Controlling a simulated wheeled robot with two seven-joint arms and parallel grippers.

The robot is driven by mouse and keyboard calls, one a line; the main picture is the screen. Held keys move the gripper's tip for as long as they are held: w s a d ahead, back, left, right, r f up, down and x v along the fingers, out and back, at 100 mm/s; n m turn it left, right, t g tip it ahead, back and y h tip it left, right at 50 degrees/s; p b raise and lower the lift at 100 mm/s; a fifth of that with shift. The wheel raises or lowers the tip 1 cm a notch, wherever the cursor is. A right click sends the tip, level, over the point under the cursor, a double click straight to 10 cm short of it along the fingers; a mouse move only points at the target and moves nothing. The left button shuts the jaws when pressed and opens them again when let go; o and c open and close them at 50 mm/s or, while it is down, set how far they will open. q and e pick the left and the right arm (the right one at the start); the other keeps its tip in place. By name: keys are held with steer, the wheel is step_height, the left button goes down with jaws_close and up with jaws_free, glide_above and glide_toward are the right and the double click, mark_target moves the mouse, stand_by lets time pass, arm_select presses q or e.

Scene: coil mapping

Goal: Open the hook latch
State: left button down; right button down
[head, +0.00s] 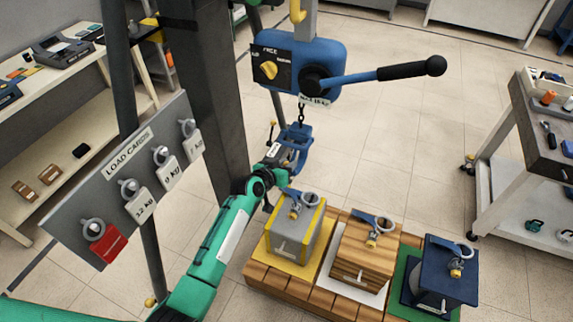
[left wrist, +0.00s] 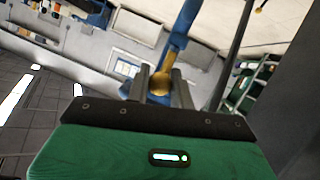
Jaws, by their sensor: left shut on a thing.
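The blue hook (head: 299,136) hangs on a short chain below the blue lever hoist (head: 300,66). My left gripper (head: 283,156) reaches up from below to the hook's lower left side. In the left wrist view, my left gripper (left wrist: 161,88) is shut on a small brass latch piece (left wrist: 160,80), with the blue hook metal (left wrist: 182,25) rising above it. My gripper partly covers the hook in the head view, so I cannot tell whether the latch is open or shut. My right gripper is not in view.
Below the hook, a wooden pallet (head: 315,303) bears a grey-yellow box (head: 292,232), a wooden box (head: 362,262) and a navy box (head: 447,275), each with a ring on top. The load card board (head: 75,228) stands left, beside a dark post (head: 212,100). The hoist's lever (head: 375,75) sticks out right.

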arm_select(q)
steer(key=shift+w+r, duration=0.1)
steer(key=shift+r, duration=0.1)
steer(key=c, duration=1.3)
jaws_free()
steer(key=shift+f, duration=0.1)
steer(key=shift+s+a, duration=0.2)
steer(key=shift+s, duration=0.2)
steer(key=b+v, duration=0.2)
steer(key=v, duration=1.1)
steer(key=shift+b, duration=0.4)
